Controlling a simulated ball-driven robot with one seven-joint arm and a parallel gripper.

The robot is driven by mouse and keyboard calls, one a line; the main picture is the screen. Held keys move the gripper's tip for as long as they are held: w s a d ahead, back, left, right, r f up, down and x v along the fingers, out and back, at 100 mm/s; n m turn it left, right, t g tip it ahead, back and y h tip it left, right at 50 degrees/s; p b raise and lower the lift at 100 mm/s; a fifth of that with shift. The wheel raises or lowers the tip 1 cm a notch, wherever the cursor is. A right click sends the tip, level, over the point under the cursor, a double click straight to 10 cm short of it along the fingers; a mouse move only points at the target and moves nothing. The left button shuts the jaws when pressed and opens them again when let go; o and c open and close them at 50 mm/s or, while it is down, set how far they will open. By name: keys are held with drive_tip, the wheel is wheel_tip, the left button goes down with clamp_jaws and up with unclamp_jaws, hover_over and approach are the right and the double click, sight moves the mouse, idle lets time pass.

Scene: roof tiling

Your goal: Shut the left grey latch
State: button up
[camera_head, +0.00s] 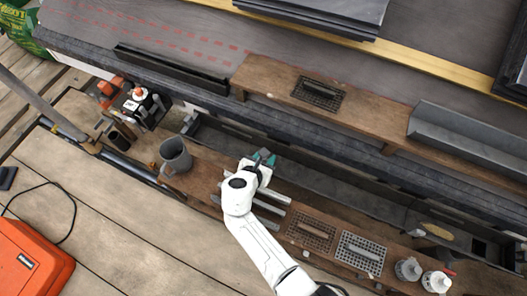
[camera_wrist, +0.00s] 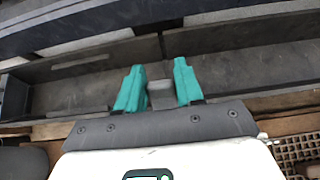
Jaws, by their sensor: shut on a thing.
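My gripper (camera_head: 264,158) reaches over the long dark gutter in the middle of the head view. In the wrist view its two teal fingers (camera_wrist: 158,74) stand on either side of a small grey latch (camera_wrist: 160,95) and are shut on it. The latch sits at the gutter trough (camera_wrist: 75,92), and its lower part is hidden by the gripper body. In the head view the fingers and wrist cover the latch. I cannot tell from these views how far the latch is turned.
A grey mug (camera_head: 175,157) stands on the plank left of my arm. Perforated grates (camera_head: 360,254) and white-grey canisters (camera_head: 408,268) are at the right. A brown shelf (camera_head: 375,112) runs above the gutter. An orange case (camera_head: 32,262) lies on the deck.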

drive_tip(key=g+p, duration=0.1)
drive_tip(key=w+f+g+y+p, duration=0.1)
drive_tip(key=g, duration=0.1)
drive_tip(key=g+p, duration=0.2)
drive_tip(key=shift+w+d+f+y, duration=0.25)
drive_tip(key=shift+w+f+y, duration=0.05)
drive_tip(key=shift+w+y, duration=0.1)
wheel_tip(320, 180, down, 2)
drive_tip(key=g+y+b, duration=0.1)
drive_tip(key=g+b, duration=0.1)
drive_tip(key=g, duration=0.1)
drive_tip(key=shift+w+b, duration=0.15)
drive_tip(key=shift+b, duration=0.2)
drive_tip(key=shift+d+f+g+y+b, duration=0.1)
drive_tip(key=shift+f+g+y+b, duration=0.1)
drive_tip(key=shift+g+b, duration=0.4)
drive_tip(key=shift+f+g+y+b, duration=0.1)
drive_tip(key=shift+g+y+b, duration=0.1)
drive_tip(key=shift+g+b, duration=0.4)
drive_tip(key=o, duration=1)
drive_tip(key=shift+c, duration=0.2)
drive_tip(key=shift+r, duration=0.1)
